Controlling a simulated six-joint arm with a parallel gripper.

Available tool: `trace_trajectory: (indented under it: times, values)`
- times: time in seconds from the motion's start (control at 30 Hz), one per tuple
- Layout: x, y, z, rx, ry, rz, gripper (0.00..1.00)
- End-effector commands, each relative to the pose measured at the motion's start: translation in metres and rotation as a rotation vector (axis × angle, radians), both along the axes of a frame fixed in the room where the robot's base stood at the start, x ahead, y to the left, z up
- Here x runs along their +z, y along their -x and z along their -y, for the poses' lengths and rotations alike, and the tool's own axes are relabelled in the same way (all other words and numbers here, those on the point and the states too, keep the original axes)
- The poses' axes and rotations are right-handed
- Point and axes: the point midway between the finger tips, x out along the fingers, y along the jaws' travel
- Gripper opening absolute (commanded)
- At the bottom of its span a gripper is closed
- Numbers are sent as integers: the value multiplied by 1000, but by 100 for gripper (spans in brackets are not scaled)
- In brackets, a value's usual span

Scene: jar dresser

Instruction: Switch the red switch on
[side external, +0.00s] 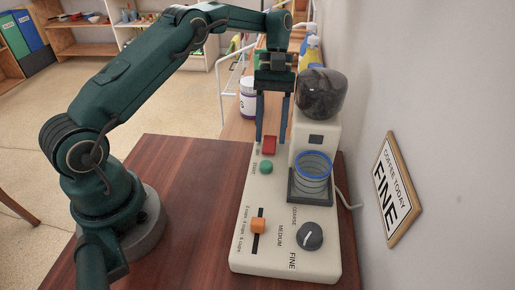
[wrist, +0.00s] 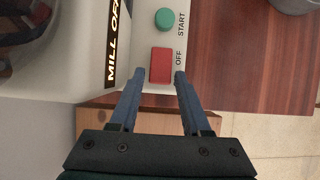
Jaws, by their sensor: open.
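The red switch (side external: 269,145) sits on the cream panel of the coffee grinder (side external: 285,255), near its far end. In the wrist view the red switch (wrist: 161,65) is a rectangle beside the printed word "OFF". My gripper (side external: 271,138) points down over the far end of the panel, its two blue fingers spread and empty. In the wrist view my gripper (wrist: 157,75) has its fingertips on either side of the switch's near edge. I cannot tell whether the fingers touch the panel.
A green START button (side external: 266,167) is next to the switch. An orange slider (side external: 258,226) and a dark dial (side external: 309,236) are nearer the front. A glass cup (side external: 313,173) with a blue rim and a dark hopper (side external: 321,94) stand at the right. The wooden table (side external: 190,185) is clear at left.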

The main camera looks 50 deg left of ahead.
Motion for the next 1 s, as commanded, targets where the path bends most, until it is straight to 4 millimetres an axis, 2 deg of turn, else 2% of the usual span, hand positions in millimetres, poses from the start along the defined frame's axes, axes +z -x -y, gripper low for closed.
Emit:
trace_trajectory:
  times: [0.37,1.0]
  values:
    - [3,3,2,-3,-62,63,48]
    - [43,-11,-10,-1,-61,63,48]
